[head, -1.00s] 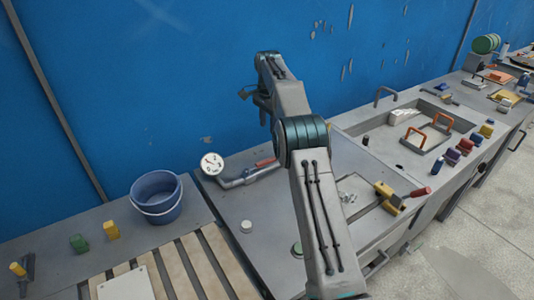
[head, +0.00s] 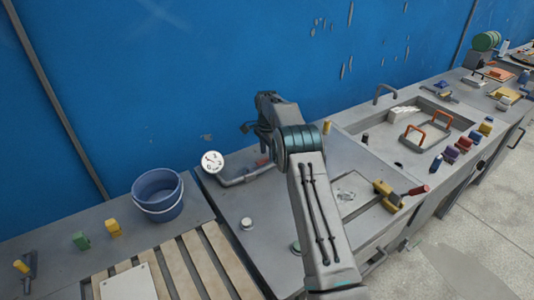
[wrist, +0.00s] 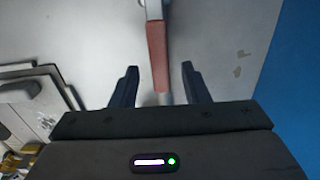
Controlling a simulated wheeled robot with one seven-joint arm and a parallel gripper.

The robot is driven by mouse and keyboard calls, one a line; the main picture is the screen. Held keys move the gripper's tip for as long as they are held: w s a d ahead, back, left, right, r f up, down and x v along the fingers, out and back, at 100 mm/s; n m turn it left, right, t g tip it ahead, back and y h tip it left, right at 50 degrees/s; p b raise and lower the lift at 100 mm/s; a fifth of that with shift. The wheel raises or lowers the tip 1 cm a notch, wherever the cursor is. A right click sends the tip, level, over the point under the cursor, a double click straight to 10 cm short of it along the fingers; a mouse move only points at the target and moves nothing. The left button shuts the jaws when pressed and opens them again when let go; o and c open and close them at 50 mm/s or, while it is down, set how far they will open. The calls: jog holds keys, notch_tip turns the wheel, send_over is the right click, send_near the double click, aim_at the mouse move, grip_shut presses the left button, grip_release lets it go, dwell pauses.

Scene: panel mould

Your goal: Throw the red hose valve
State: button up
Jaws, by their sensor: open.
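The red hose valve lever (head: 262,160) sits at the right end of a grey pipe (head: 240,180) against the blue wall, partly hidden by my arm in the head view. In the wrist view the red lever (wrist: 157,50) runs down the middle of the picture, between my two fingers. My gripper (wrist: 160,68) is open, with a dark finger on each side of the lever and a visible gap to both. I cannot tell how far the fingers are above or around it. In the head view my gripper is small and its fingertips are hard to make out.
A round white gauge (head: 212,161) stands at the pipe's left end. A blue bucket (head: 158,194) is further left. A sink basin (head: 405,135) with orange-handled tool and several coloured blocks lies right. The blue wall (head: 200,70) is close behind the valve.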

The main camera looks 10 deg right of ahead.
jog(key=shift+f, duration=0.8)
grip_shut()
jog(key=shift+s, duration=0.1)
